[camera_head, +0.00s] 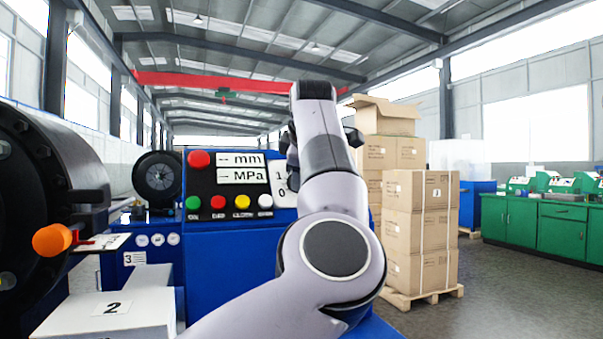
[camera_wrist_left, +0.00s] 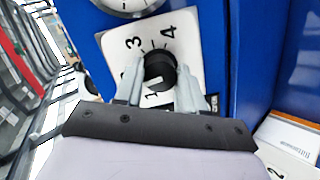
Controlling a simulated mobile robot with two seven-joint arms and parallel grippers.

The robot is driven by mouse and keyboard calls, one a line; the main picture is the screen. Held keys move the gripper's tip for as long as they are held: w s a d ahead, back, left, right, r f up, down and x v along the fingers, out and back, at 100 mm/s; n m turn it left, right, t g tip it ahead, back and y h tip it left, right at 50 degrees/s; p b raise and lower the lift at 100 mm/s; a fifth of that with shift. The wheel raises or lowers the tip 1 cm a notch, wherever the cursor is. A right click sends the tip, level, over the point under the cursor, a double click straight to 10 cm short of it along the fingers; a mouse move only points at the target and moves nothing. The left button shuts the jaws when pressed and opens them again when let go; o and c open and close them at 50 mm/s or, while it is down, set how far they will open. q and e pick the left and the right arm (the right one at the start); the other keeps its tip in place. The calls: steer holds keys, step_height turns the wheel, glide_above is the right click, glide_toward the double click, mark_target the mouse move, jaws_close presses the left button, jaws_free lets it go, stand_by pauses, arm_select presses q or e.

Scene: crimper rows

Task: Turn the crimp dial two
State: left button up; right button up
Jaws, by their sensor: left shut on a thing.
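The crimp dial is a black round knob (camera_wrist_left: 159,68) on a white plate (camera_wrist_left: 188,37) with printed numbers; 3, 4 and 1 read clearly in the left wrist view. My left gripper (camera_wrist_left: 160,76) is shut on the knob, one grey finger on each side. I cannot make out which number the knob points to. In the head view my left arm covers the knob and the fingers; only the left strip of the plate (camera_head: 281,181), with 1 and 0, shows. My right gripper is not in view.
The blue control cabinet (camera_head: 226,268) carries a display panel (camera_head: 241,167) with coloured buttons left of my arm. A black crimper head (camera_head: 52,190) with an orange knob (camera_head: 52,239) stands at left, near a white box (camera_head: 146,306). Stacked cartons (camera_head: 418,240) stand right of my arm.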

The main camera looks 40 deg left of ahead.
arm_select(q)
steer(key=shift+m, duration=0.6)
steer(key=o, duration=1.1)
steer(key=shift+c, duration=0.2)
steer(key=v, duration=0.7)
steer(key=shift+r, duration=0.1)
